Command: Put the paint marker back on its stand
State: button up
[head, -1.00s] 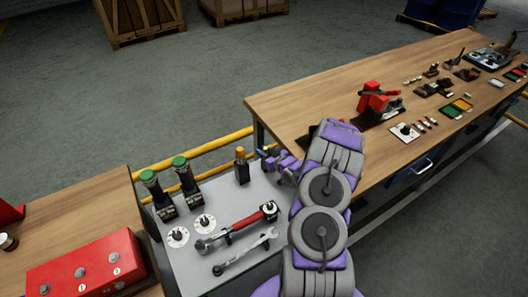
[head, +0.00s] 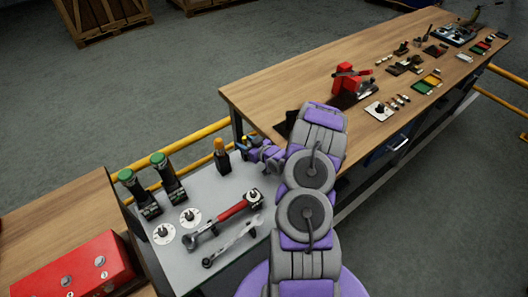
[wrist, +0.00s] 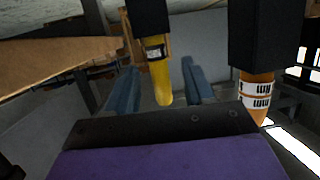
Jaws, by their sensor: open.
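In the wrist view, a yellow rod-like piece (wrist: 161,82) that looks like the paint marker runs into a black block (wrist: 150,18). It lies between the blue fingers of my gripper (wrist: 160,88), which are open, with gaps on both sides. I cannot tell whether the black block is its stand or its cap. An orange piece with white printed bands (wrist: 257,92) meets a second black block (wrist: 265,38) to the right. In the head view, my gripper (head: 246,147) is at the grey table's far right corner, just right of an orange-topped black holder (head: 222,158).
The grey table (head: 205,205) also carries two green-topped black tools (head: 167,178), two white discs, a red-handled hammer-like tool (head: 225,215) and a wrench (head: 232,242). A long wooden bench (head: 290,85) stands close on the right. A red box (head: 75,270) is at lower left.

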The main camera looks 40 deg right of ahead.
jog(key=p+v, duration=0.1)
jog(key=v, duration=1.4)
jog(key=shift+p, duration=0.4)
jog(key=shift+w, duration=0.1)
jog(key=s+a+r+g+h, duration=0.2)
jog(key=a+r+g, duration=0.35)
jog(key=r, duration=0.25)
jog(key=s+a+r+g+h, duration=0.2)
jog(key=s+a+r+g, duration=0.15)
jog(key=r+g, duration=0.35)
jog(key=s+a+r+g+y, duration=0.1)
jog(key=s+a+r, duration=0.4)
jog(key=s+a, duration=0.5)
jog(key=s+a+r+g+y, duration=0.2)
jog(key=s+a+r, duration=0.3)
jog(key=s+a, duration=0.6)
jog(key=shift+s+r+m+g+b, duration=0.4)
jog(key=shift+s+g, duration=0.15)
jog(key=shift+s, duration=0.2)
